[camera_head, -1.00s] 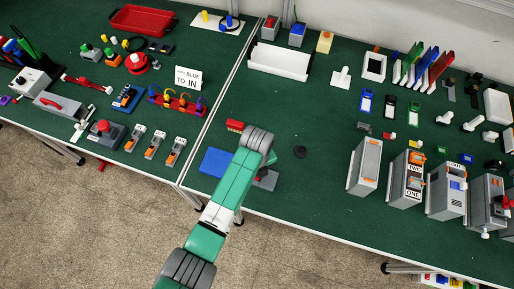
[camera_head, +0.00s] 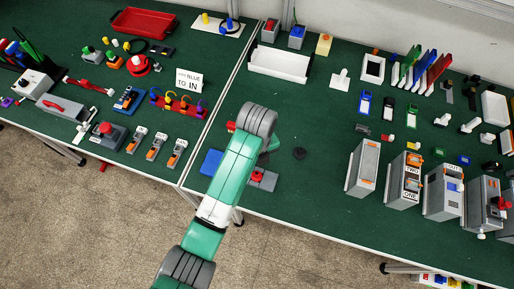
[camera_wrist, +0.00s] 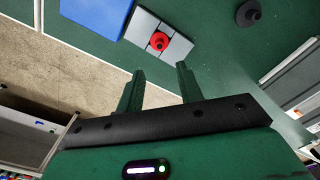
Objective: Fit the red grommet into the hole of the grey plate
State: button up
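The red grommet (camera_wrist: 158,41) is at the middle of the grey plate (camera_wrist: 139,26) in the wrist view, with a dark centre. I cannot tell whether it is fully seated in the hole or rests on top. In the head view the red grommet (camera_head: 257,176) shows on the grey plate (camera_head: 268,184), just beside my arm. My gripper (camera_wrist: 159,69) is open and empty. Its two fingers are apart from each other and point toward the plate, and the grommet shows beyond their tips, not between them. In the head view my arm hides most of the gripper.
A blue block (camera_head: 211,162) adjoins the plate on its left, near the table's front edge. A black round piece (camera_head: 299,154) lies to the right on the green top. Grey boxes (camera_head: 363,168) stand farther right. A red piece (camera_head: 231,126) lies behind my arm.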

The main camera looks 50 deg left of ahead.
jog(key=shift+r, duration=0.45)
jog(key=shift+w, duration=0.1)
jog(key=w+d+r+n+t+y, duration=0.1)
jog(key=w+d+r+n+t, duration=0.2)
jog(key=w+r, duration=0.35)
jog(key=w+d+r+n+t+y, duration=0.1)
jog(key=w+d+r+n+t, duration=0.2)
jog(key=w+r, duration=0.4)
jog(key=w+d+r+n+t, duration=0.15)
jog(key=d+r+t, duration=0.25)
jog(key=r, duration=0.5)
jog(key=w+d+r+n+t, duration=0.1)
jog(key=d+r+n+t, duration=0.3)
jog(key=r, duration=0.5)
jog(key=s+d+r+n+t, duration=0.3)
jog(key=s+d+r, duration=0.1)
jog(key=r, duration=0.5)
jog(key=s+d+r+n+t+h, duration=0.1)
jog(key=s+d+r+n+t, duration=0.2)
jog(key=s+r, duration=0.3)
jog(key=s+d+r+n+t+h, duration=0.1)
jog(key=s+d+r+n+t, duration=0.3)
jog(key=r, duration=0.8)
jog(key=shift+s+d+r+t, duration=0.35)
jog(key=shift+s+d+t, duration=0.15)
jog(key=shift+s+d, duration=0.2)
